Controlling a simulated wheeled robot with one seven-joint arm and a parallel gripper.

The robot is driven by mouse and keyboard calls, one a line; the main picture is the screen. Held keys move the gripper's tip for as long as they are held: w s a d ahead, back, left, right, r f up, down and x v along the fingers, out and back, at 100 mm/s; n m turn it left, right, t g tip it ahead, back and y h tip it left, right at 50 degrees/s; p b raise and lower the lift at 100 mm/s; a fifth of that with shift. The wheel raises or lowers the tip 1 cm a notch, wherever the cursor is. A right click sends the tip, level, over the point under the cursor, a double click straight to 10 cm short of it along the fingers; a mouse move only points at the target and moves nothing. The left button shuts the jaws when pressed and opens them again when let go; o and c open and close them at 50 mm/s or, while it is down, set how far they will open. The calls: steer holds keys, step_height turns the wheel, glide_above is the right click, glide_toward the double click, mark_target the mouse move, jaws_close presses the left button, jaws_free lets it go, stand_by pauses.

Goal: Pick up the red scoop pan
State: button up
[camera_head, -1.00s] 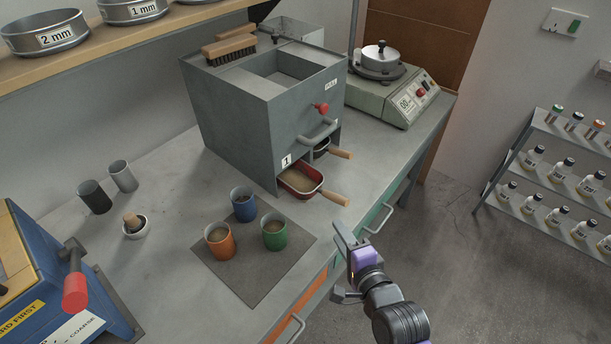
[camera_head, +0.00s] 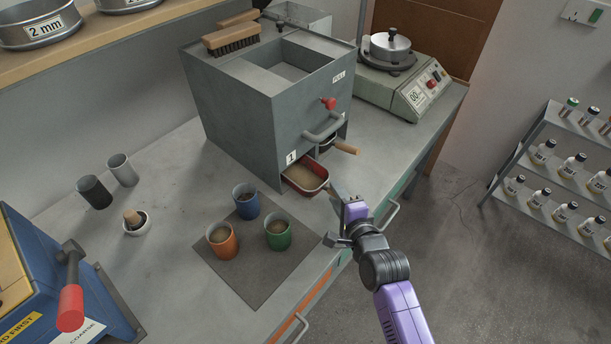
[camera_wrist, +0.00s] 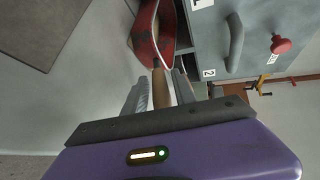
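The red scoop pan (camera_head: 304,180) holds sandy material and sits partly out of the lower opening marked 1 in the grey box. Its wooden handle points toward my gripper (camera_head: 338,216) and is mostly hidden behind it in the head view. In the wrist view the pan's red side (camera_wrist: 146,42) shows at the top. Its handle lies between the two fingers of my gripper (camera_wrist: 160,92), which stand apart on either side of it. The fingers look open; whether either touches the handle is hard to tell.
The grey box (camera_head: 235,120) stands behind the pan, with a second wooden-handled pan (camera_head: 345,149) in its other opening. Blue (camera_head: 246,202), orange (camera_head: 222,240) and green (camera_head: 278,235) cups stand on a dark mat (camera_head: 252,286) to the left.

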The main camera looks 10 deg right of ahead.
steer(key=shift+w+f, duration=0.25)
steer(key=shift+w, duration=0.45)
steer(key=shift+c, duration=0.4)
jaws_close()
stand_by(0.3)
